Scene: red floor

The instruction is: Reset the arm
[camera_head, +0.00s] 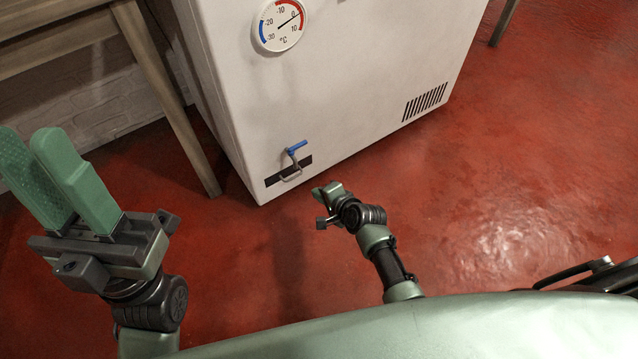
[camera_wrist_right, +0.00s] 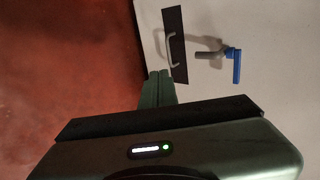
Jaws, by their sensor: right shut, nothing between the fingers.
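My right arm reaches out over the red floor in the head view. Its gripper (camera_head: 322,191) is shut and empty, in front of the lower part of the white freezer cabinet (camera_head: 340,90). In the right wrist view its closed green fingers (camera_wrist_right: 158,76) point toward the cabinet face, just beside a grey handle on a black plate (camera_wrist_right: 178,50). I cannot tell whether they touch it. My left gripper (camera_head: 32,138) is large at the left of the head view, with its two green fingers apart and nothing seen between them.
A blue-handled valve (camera_head: 296,147) sticks out near the grey handle and also shows in the right wrist view (camera_wrist_right: 235,64). A round thermometer dial (camera_head: 282,25) and a black vent (camera_head: 425,102) are on the cabinet. A wooden table leg (camera_head: 165,95) stands left.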

